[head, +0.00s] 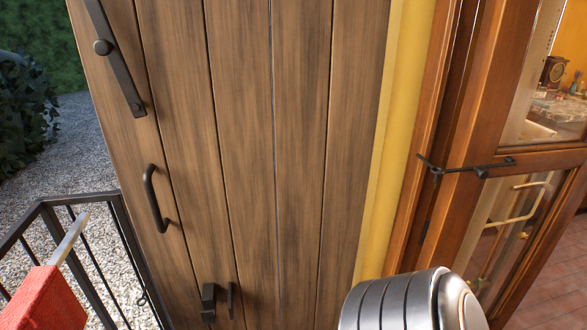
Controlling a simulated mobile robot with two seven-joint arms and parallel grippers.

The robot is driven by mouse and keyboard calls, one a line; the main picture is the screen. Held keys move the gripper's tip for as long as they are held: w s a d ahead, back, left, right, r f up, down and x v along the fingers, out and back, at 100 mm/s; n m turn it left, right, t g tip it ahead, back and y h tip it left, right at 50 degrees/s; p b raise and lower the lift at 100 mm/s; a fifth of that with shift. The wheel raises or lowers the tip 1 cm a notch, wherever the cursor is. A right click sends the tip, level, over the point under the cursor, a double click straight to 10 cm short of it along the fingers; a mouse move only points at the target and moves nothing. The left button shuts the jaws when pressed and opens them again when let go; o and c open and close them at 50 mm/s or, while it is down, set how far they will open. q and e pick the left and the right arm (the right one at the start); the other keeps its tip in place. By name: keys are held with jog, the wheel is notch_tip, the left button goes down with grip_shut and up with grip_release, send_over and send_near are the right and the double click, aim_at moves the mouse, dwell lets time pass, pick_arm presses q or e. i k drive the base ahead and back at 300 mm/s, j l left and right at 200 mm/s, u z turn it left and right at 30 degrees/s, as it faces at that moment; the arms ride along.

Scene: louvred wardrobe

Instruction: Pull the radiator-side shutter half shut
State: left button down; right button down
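A tall brown plank shutter (240,130) fills the middle of the head view. It has a black bow handle (152,198) near its left edge, a black latch bar (115,58) above that, and a small black catch (209,298) low down. A red block with a pale pointed metal finger (68,238) at the lower left seems to be my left gripper. It is left of the shutter, apart from the handle; its second finger is not visible. A silver ribbed part of mine (405,302) shows at the bottom, but my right gripper is not seen. No radiator is visible.
A black metal railing (122,225) stands at the left, with gravel (75,150) and a hedge (40,35) beyond. A yellow wall strip (398,140) and a brown wooden window frame (470,120) with a black latch (480,171) are at the right, with a room behind the glass.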

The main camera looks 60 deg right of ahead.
aim_at(196, 174)
jog(key=z, duration=1.75)
